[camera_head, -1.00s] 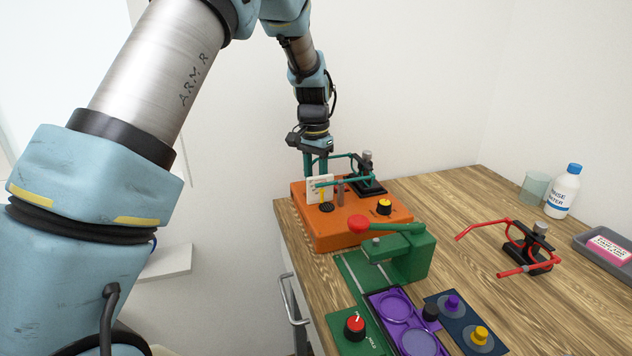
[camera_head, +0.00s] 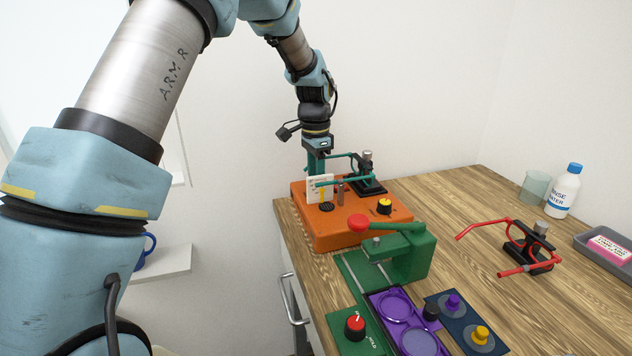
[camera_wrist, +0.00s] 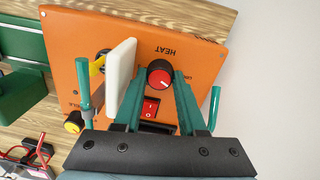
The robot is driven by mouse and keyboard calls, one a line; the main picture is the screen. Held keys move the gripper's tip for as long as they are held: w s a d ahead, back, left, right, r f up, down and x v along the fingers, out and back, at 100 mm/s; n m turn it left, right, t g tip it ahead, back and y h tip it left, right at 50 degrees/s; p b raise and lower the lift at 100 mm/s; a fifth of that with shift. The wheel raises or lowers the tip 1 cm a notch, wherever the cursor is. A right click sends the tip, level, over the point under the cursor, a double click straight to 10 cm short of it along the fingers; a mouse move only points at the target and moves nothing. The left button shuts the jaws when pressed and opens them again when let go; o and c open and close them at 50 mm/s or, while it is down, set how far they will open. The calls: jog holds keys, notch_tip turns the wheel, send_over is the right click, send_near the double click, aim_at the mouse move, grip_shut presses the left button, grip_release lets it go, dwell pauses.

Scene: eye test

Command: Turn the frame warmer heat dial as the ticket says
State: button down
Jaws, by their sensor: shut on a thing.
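In the head view my gripper (camera_head: 315,163) points down at the box's back left, and the dial is hidden. The ticket (camera_head: 319,188) is a white upright card in front; its writing is too small to read. The wrist view shows the ticket (camera_wrist: 120,75) nearly edge-on.
A teal glasses frame (camera_head: 345,181) on a black stand is close to my fingers. A red switch (camera_wrist: 150,107) and a yellow knob (camera_head: 384,206) are on the box. A green press (camera_head: 410,255) stands in front; red glasses (camera_head: 520,245) are right.

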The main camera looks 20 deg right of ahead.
jog(key=m+p, duration=0.1)
jog(key=m, duration=0.5)
jog(key=shift+m, duration=0.3)
dwell(0.5)
jog(key=shift+c, duration=2.4)
grip_release()
notch_tip(320, 180, up, 11)
jog(key=b, duration=0.2)
jog(key=shift+d, duration=0.15)
jog(key=shift+w+f, duration=0.1)
